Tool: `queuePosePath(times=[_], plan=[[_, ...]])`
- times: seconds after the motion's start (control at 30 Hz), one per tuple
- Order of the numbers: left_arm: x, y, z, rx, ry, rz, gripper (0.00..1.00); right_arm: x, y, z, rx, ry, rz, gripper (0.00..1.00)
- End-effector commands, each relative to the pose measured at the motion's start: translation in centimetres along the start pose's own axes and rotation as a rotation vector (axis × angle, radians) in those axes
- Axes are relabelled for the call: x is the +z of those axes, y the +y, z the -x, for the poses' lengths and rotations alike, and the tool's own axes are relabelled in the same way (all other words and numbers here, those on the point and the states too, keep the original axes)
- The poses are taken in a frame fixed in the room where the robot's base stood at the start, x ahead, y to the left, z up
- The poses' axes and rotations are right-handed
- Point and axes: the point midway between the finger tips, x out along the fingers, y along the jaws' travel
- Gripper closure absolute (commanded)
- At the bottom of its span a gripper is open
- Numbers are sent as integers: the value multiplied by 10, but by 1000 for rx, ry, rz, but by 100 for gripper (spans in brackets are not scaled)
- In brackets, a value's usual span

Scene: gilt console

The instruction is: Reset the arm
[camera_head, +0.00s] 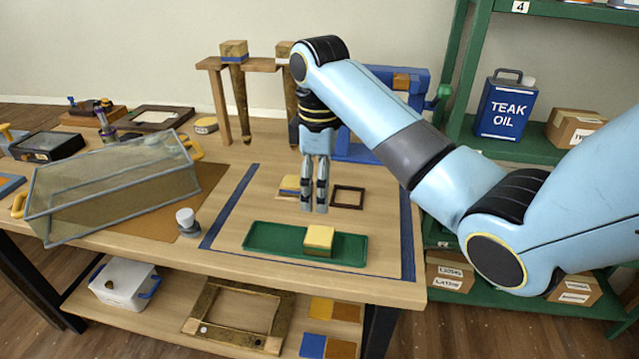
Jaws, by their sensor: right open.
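My right arm comes in from the right in the head view, light blue with dark joints. Its gripper (314,207) points straight down over the table, inside the blue-taped area. Its two grey fingers hang close to each other, with nothing seen between them. The fingertips are behind the green tray (273,239) and between a small block (289,187) and a small dark frame (348,196). A yellow-topped block (319,238) sits in the tray, apart from the gripper. My left gripper does not show.
A blue vise-like fixture (411,92) is behind the arm. A glass-sided case (110,190) and a small white-capped jar (187,222) are at left. A green shelf (521,148) holds a teak oil can (506,107).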

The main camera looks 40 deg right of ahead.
Motion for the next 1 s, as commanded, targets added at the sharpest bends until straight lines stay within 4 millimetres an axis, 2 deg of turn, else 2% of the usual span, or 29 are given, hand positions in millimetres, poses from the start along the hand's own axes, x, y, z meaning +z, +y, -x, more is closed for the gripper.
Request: queuePosePath(times=[0.53,0.63,0.77,0.83,0.9,1.0], plan=[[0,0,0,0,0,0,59,0,0,1,-1,0,0,25],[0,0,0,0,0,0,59,4,-6,-4,5,2,-13,25],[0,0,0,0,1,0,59,24,-36,-24,44,19,-87,25],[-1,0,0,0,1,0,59,42,-62,-34,75,42,-157,25],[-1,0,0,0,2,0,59,60,-87,-39,106,74,-231,25],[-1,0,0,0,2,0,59,80,-114,-38,135,115,-319,25]])
